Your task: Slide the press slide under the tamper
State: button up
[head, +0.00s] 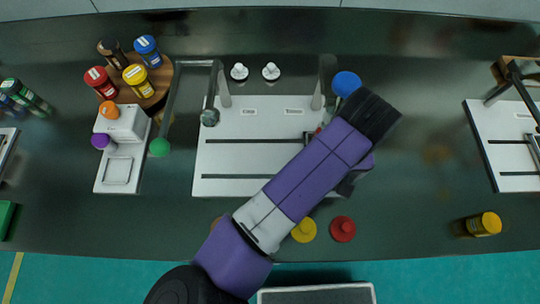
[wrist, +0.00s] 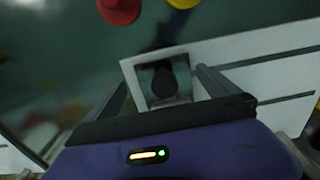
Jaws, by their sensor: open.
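In the wrist view a pale square piece with a dark round part in its middle, which looks like the press slide (wrist: 129,72), lies between my fingers. My gripper (wrist: 160,80) is open, with one dark finger on each side of it; whether they touch it is unclear. The white slotted base plate (wrist: 270,78) is beside it. In the head view my arm covers the gripper, the slide and the right part of the base plate (head: 250,160). A grey round head, possibly the tamper (head: 209,116), hangs by the plate's left post.
Red (head: 342,229) and yellow (head: 303,230) knobbed pieces stand near the front edge. A blue knob (head: 346,83) is behind my arm. A round wooden stand (head: 142,92) with jars is at the left. Another white station (head: 500,150) is at the right.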

jog(key=shift+r+p, duration=3.6)
jog(key=shift+r, duration=0.65)
